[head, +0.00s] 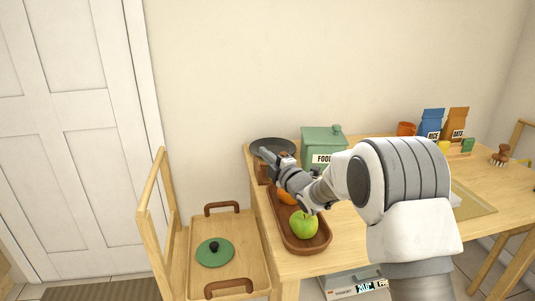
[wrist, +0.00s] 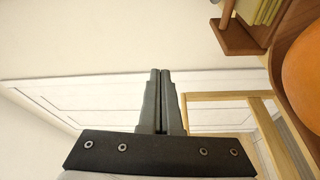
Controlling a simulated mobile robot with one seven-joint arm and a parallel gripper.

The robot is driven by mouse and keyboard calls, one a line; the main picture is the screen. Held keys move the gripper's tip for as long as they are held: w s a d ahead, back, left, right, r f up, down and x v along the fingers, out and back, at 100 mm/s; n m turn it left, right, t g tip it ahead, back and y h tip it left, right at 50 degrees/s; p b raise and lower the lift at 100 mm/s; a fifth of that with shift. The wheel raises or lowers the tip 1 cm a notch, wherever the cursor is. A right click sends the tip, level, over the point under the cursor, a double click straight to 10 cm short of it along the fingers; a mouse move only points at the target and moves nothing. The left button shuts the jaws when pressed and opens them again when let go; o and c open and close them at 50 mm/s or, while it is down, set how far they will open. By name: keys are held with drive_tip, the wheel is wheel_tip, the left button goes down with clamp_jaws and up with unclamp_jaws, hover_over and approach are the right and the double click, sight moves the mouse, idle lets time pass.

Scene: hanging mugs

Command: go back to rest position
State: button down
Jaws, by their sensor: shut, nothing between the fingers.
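My gripper (head: 266,154) is at the left end of the table, above the far end of the wooden fruit tray, at the end of my arm reaching from the right. In the wrist view its two dark fingers (wrist: 160,72) are together with nothing between them. The wrist view looks past the table's edge toward the white door. No mug hangs in view.
The wooden tray (head: 311,245) holds a green apple (head: 303,225) and an orange (head: 286,196) close under my arm. A dark pan (head: 271,146) and a green food box (head: 322,139) stand behind. A chair (head: 158,225) bears a tray with a green lid (head: 215,252).

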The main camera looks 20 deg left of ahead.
drive_tip(key=s+d+r+m+t+h, duration=0.1)
drive_tip(key=d+r+m+h, duration=0.55)
drive_tip(key=d, duration=0.65)
drive_tip(key=s+d+r+m+g+h, duration=0.1)
drive_tip(key=s+d+r+m+h, duration=0.25)
drive_tip(key=s+d+m, duration=0.65)
drive_tip(key=s+d+f+m+g+h, duration=0.1)
drive_tip(key=s+d+f+m+g, duration=0.3)
drive_tip(key=s, duration=0.6)
drive_tip(key=s+d+m+h, duration=0.2)
drive_tip(key=s+d, duration=0.4)
drive_tip(key=s, duration=0.3)
drive_tip(key=s+d+f+m+g+h, duration=0.1)
drive_tip(key=s+d+f+m+g, duration=0.3)
drive_tip(key=s, duration=0.6)
wheel_tip(320, 180, up, 24)
drive_tip(key=s+t+p, duration=0.1)
drive_tip(key=p, duration=2.2)
drive_tip(key=shift+s+d+r+n, duration=0.2)
drive_tip(key=shift+s+d+n, duration=0.05)
drive_tip(key=shift+n, duration=0.2)
